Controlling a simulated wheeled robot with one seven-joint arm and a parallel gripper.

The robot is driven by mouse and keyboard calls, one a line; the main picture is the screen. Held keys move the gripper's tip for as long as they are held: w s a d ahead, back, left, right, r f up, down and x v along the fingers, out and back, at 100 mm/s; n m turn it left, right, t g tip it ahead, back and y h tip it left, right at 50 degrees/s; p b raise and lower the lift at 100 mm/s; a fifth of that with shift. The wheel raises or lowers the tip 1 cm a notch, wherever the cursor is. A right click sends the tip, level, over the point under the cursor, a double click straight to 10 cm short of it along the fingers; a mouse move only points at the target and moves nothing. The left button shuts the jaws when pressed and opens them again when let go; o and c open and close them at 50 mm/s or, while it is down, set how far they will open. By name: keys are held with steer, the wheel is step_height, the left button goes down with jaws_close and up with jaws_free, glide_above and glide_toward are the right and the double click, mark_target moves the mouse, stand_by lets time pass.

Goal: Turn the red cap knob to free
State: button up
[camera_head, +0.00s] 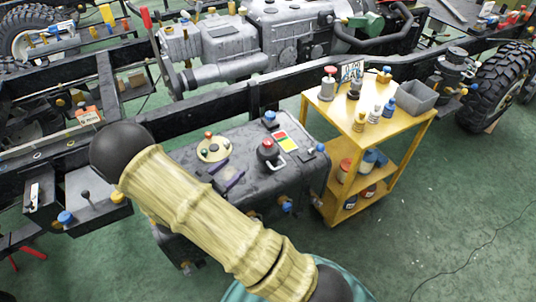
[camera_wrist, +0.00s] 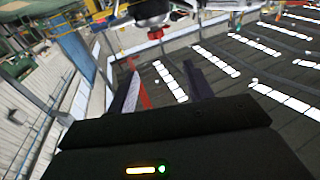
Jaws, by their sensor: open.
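On the dark grey tank (camera_head: 240,205) in the head view stands a dark round fitting with a red cap knob (camera_head: 267,143), next to a pale curved handle. No red cap knob can be made out for certain there. My gripper cannot be made out in the head view, where my arm crosses and hides part of the tank.
A yellow cart (camera_head: 415,118) with bottles and a grey bin (camera_head: 408,97) stands right of the tank. Black chassis rails (camera_head: 225,110) run behind it. In the wrist view a grey and red object (camera_wrist: 152,15) lies at the top edge. Green floor is open at lower right.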

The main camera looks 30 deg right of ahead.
mark_target(265, 145)
steer(key=shift+s+a+f, duration=0.25)
steer(key=shift+s+a, duration=0.1)
steer(key=x, duration=0.8)
steer(key=b+x, duration=0.1)
steer(key=x, duration=0.8)
steer(key=shift+d+f, duration=0.25)
steer(key=shift+d, duration=0.05)
steer(key=c, duration=1)
